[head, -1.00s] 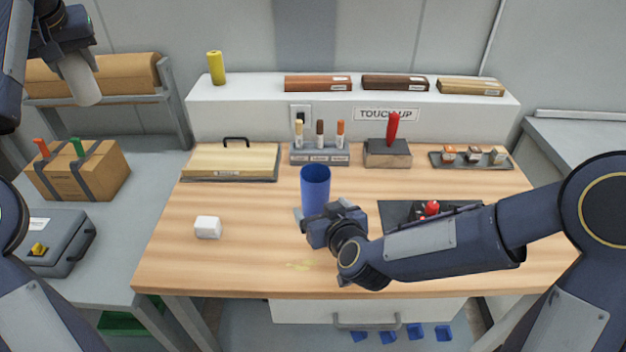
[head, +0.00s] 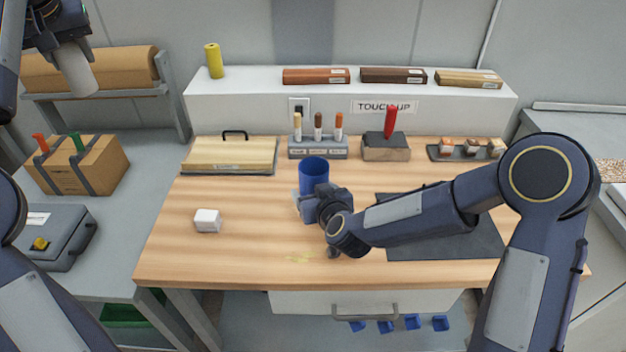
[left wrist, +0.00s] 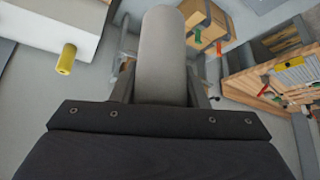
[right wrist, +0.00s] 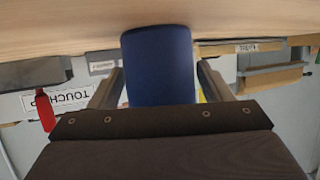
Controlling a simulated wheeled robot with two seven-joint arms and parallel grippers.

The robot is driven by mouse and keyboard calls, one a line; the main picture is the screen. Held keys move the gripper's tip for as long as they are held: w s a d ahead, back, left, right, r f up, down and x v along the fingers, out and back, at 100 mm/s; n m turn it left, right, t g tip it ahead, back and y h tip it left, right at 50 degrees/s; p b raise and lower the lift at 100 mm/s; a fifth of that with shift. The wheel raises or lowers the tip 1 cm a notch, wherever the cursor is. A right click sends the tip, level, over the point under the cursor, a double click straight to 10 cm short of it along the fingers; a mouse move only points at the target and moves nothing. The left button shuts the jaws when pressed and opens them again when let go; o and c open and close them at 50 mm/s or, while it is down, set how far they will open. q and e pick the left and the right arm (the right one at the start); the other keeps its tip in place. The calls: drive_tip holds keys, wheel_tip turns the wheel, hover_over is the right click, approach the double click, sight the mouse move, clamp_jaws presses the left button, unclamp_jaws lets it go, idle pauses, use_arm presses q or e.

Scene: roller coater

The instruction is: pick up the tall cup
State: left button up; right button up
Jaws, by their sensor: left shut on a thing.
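A blue cup (head: 313,172), the tall cup by its look, stands upright on the wooden table (head: 250,262). My right gripper (head: 308,200) is low in front of it. In the right wrist view the blue cup (right wrist: 158,68) lies between the two fingers of that gripper (right wrist: 160,80), one on each side, and they look open around it. My left gripper (head: 72,50) is up at the far left, away from the table. It is shut on a light grey cylinder (head: 77,75), which also shows in the left wrist view (left wrist: 163,60).
A white block (head: 207,220) lies left of the cup. Behind stand a board with a handle (head: 230,155), a marker holder (head: 318,152) and a dark block with a red handle (head: 386,152). A dark mat (head: 450,242) lies partly under my right arm.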

sight(314, 178)
drive_tip(key=c, duration=0.7)
drive_tip(key=shift+r, duration=0.1)
drive_tip(key=shift+r, duration=0.5)
use_arm(q)
drive_tip(key=shift+r, duration=0.2)
use_arm(e)
drive_tip(key=r, duration=0.3)
drive_tip(key=shift+s, duration=0.2)
use_arm(q)
drive_tip(key=shift+r+p, duration=0.55)
drive_tip(key=shift+p, duration=0.2)
use_arm(e)
drive_tip(key=s+r, duration=0.2)
drive_tip(key=r, duration=0.1)
drive_tip(key=s+r, duration=0.3)
drive_tip(key=shift+s+a, duration=0.1)
use_arm(q)
drive_tip(key=shift+r+p, duration=0.5)
use_arm(e)
drive_tip(key=s+r, duration=0.2)
drive_tip(key=s, duration=0.6)
drive_tip(key=shift+s+r, duration=0.25)
drive_tip(key=shift+r, duration=0.15)
